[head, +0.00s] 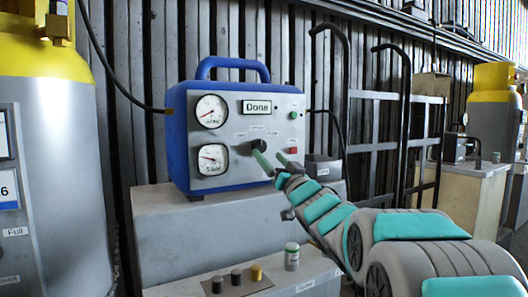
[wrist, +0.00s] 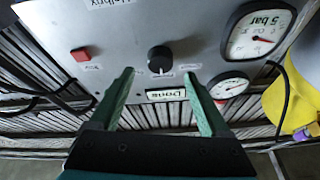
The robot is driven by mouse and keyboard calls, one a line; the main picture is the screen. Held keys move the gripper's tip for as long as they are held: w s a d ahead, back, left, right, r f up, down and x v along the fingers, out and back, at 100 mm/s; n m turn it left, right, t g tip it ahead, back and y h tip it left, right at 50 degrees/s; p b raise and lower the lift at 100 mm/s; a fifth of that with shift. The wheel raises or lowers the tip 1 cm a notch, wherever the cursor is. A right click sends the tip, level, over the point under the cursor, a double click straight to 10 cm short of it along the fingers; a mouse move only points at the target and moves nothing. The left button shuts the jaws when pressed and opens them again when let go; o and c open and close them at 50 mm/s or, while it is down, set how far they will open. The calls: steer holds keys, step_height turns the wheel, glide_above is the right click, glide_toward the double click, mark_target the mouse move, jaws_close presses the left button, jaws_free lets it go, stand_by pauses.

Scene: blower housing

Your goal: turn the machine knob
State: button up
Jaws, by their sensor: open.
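The blue machine (head: 178,112) has a grey front panel with a round black knob (head: 259,144) near its middle. In the wrist view the black knob (wrist: 160,58) sits just beyond and between the tips of my fingers, with the machine's panel (wrist: 120,35) behind it. My gripper (head: 268,153) is open, with two green fingers pointing at the panel. In the wrist view my gripper (wrist: 159,74) shows a wide gap with nothing held. Contact with the knob cannot be seen. A display (head: 257,106) above the knob reads "Done".
Two gauges (head: 211,111) are on the panel's left side. A red button (head: 293,150) and a green button (head: 293,115) are at its right. The machine stands on a grey cabinet (head: 165,235). A large yellow-topped cylinder (head: 62,150) stands at left. Hand-truck frames (head: 403,130) stand at right.

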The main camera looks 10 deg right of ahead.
mark_target(262, 148)
steer(key=shift+x, duration=2.25)
jaws_close()
